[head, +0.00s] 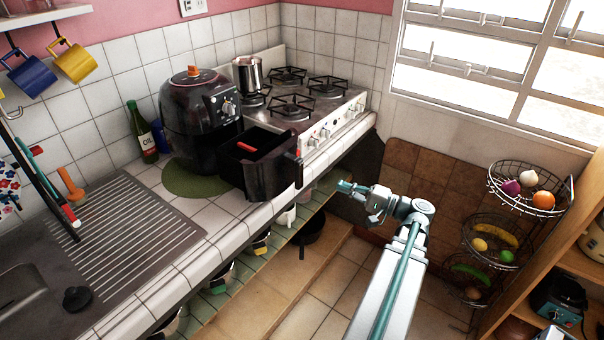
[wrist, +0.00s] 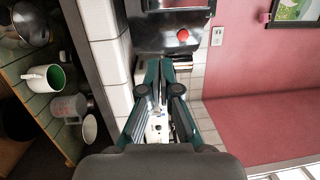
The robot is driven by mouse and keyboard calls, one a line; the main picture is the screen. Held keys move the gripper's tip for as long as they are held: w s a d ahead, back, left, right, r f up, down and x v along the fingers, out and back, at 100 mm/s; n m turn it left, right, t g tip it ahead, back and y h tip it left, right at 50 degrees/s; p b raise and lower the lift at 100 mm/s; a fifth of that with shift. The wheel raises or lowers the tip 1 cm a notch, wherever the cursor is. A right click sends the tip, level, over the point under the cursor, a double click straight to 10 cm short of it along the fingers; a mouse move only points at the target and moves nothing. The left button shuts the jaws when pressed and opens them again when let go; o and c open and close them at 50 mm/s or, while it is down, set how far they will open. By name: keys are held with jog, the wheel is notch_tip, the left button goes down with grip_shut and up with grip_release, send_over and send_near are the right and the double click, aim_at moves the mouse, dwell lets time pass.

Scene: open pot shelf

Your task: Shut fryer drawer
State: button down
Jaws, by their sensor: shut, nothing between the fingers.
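The black air fryer (head: 201,118) stands on the counter beside the stove, with an orange knob on top. Its drawer (head: 262,172) is pulled out toward the counter's front edge, its top open and a red item inside. The drawer's handle (head: 299,172) faces right, toward my arm. My gripper (head: 349,188) is shut and empty, to the right of the drawer and apart from it. In the wrist view the gripper's fingers (wrist: 161,68) are together. A dark, shiny body with a red spot (wrist: 183,34) shows beyond them; I cannot tell which part of the fryer it is.
The stove (head: 305,110) with a steel pot (head: 247,74) is behind the drawer. A green oil bottle (head: 141,133) stands left of the fryer. Shelves with mugs (wrist: 45,78) lie below the counter. A wire fruit rack (head: 526,190) stands at right.

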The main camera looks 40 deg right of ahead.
aim_at(302, 171)
jog(key=p+x, duration=0.1)
jog(key=x, duration=0.3)
jog(key=p+x, duration=0.2)
jog(key=x, duration=0.3)
jog(key=p+x, duration=0.2)
jog(key=x, duration=0.3)
jog(key=shift+a+r, duration=0.15)
jog(key=shift+r, duration=0.1)
